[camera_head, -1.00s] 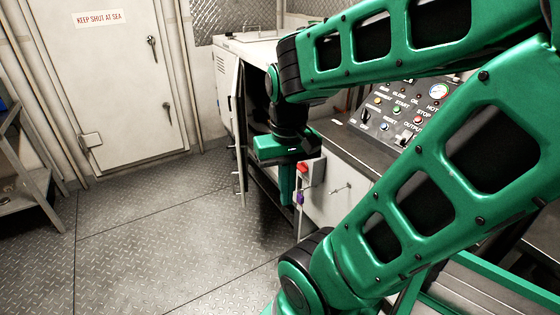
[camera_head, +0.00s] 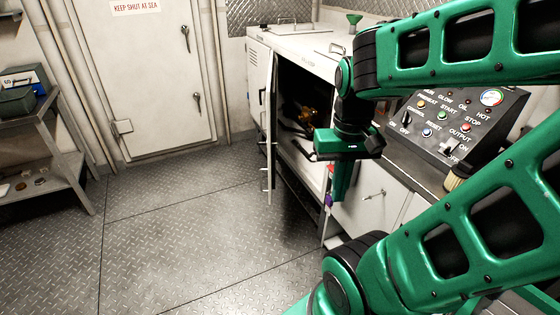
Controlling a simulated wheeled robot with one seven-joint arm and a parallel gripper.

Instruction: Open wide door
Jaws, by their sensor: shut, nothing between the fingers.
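A white cabinet (camera_head: 310,45) stands right of centre with a dark opening in its front. A white door (camera_head: 270,120) at the opening's left side stands swung out, seen nearly edge-on. To the right of the opening is a white front panel (camera_head: 362,215) with a small metal handle; it looks closed. I cannot tell by label which one is the wide door. My gripper (camera_head: 341,186) is shut and empty, fingers pointing down, in front of the opening's right edge. It hides part of that edge. No contact with the swung-out door shows.
An orange-brown part (camera_head: 305,113) shows inside the opening. A control panel (camera_head: 450,125) is at the right. A shelf (camera_head: 40,150) stands at the left, and a shut wall door (camera_head: 150,80) is behind. The plate floor (camera_head: 180,240) in front is clear.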

